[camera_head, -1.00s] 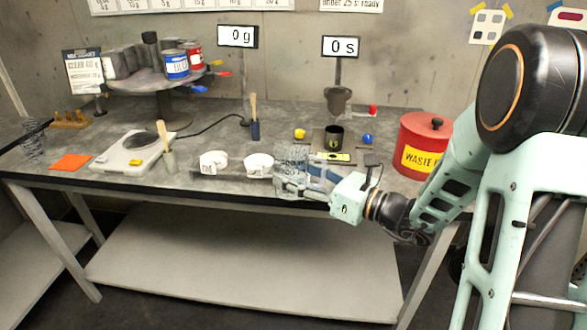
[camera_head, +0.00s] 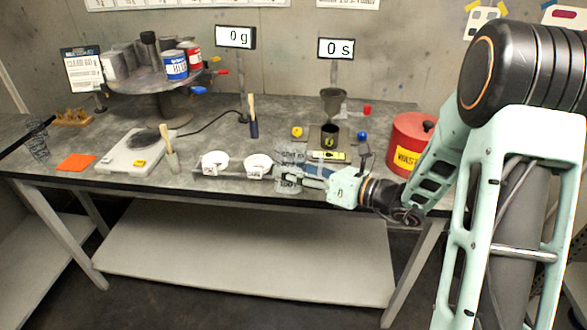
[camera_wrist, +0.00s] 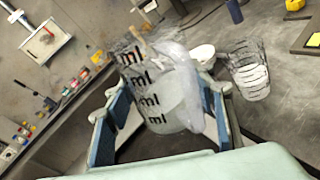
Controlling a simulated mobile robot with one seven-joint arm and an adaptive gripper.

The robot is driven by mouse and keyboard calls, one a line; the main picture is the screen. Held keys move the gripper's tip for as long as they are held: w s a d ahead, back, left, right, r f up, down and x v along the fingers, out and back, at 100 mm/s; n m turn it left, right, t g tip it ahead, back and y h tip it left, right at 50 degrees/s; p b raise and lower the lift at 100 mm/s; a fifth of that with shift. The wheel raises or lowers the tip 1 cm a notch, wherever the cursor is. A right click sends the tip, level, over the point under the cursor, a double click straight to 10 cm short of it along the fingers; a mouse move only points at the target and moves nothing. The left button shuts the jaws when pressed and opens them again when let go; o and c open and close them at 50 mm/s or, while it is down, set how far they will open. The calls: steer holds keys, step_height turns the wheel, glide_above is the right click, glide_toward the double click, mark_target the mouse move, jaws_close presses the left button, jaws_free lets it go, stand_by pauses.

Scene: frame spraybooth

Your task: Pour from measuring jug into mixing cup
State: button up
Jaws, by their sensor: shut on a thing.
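The measuring jug (camera_wrist: 160,88) is clear with black "ml" marks and holds pale liquid. My gripper (camera_wrist: 160,112) is shut on it, one blue-padded finger on each side. In the head view my gripper (camera_head: 308,181) reaches in from the right and holds the jug (camera_head: 287,183) at the table's front edge. A clear cup with black line marks, seemingly the mixing cup (camera_wrist: 250,75), stands just beyond the jug with white at its bottom. In the head view this cup (camera_head: 291,152) overlaps the jug, so the gap between them cannot be told.
Two white cups (camera_head: 215,162) (camera_head: 258,163) stand left of the jug. A dark cup (camera_head: 330,135) stands under a funnel (camera_head: 333,100). A red waste can (camera_head: 408,135) stands near my arm.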

stand_by(0.3)
steer(key=shift+w+d+f+m+p, duration=0.15)
steer(key=shift+w+m+p, duration=0.25)
steer(key=shift+w+p, duration=0.55)
steer(key=shift+w+f+m+g+p, duration=0.3)
steer(key=shift+w+f+p, duration=0.15)
steer(key=shift+w, duration=0.15)
steer(key=shift+r+p, duration=0.15)
steer(key=shift+p, duration=0.35)
steer(key=shift+w+d+m+h+p, duration=0.15)
steer(key=shift+m+h+p, duration=0.2)
steer(key=shift+p, duration=0.4)
steer(key=shift+w+m+g+p, duration=0.1)
steer(key=shift+m+g+p, duration=0.25)
steer(key=shift+p, duration=0.1)
steer(key=shift+w+p, duration=0.15)
steer(key=shift+p, duration=0.7)
steer(key=shift+w+m+g+p, duration=0.2)
steer(key=shift+m+g+p, duration=0.15)
steer(key=shift+m+p, duration=0.35)
steer(key=shift+p, duration=0.8)
